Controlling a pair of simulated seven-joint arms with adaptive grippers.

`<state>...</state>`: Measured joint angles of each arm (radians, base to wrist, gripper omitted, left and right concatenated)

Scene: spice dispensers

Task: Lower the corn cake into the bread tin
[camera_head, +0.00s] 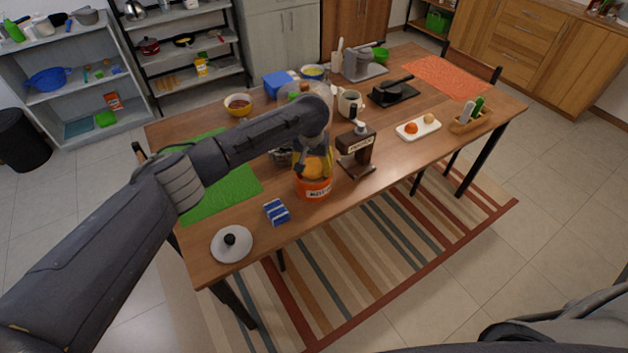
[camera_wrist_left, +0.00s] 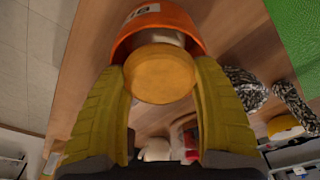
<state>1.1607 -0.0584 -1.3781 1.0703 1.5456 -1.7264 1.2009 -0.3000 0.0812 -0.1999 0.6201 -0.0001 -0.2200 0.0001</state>
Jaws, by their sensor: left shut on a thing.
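The corn cake (camera_head: 314,168) is a round, orange-yellow disc; it also shows in the left wrist view (camera_wrist_left: 160,73). My left gripper (camera_head: 313,164), with yellow finger pads, is shut on its two sides. The orange bread tin (camera_head: 315,189), with a white label, stands upright near the table's front edge, directly under the gripper. In the left wrist view the tin (camera_wrist_left: 155,20) is behind the cake, and something whitish shows inside its mouth. The cake is at the tin's opening; I cannot tell how far its lower edge is below the rim. My right gripper is not in view.
A brown dispenser (camera_head: 357,152) stands close to the right of the tin. A blue-and-white packet (camera_head: 276,211) and a white lid with a black knob (camera_head: 231,244) lie to the front left. A green mat (camera_head: 232,190) is at left. Bare table lies between packet and lid.

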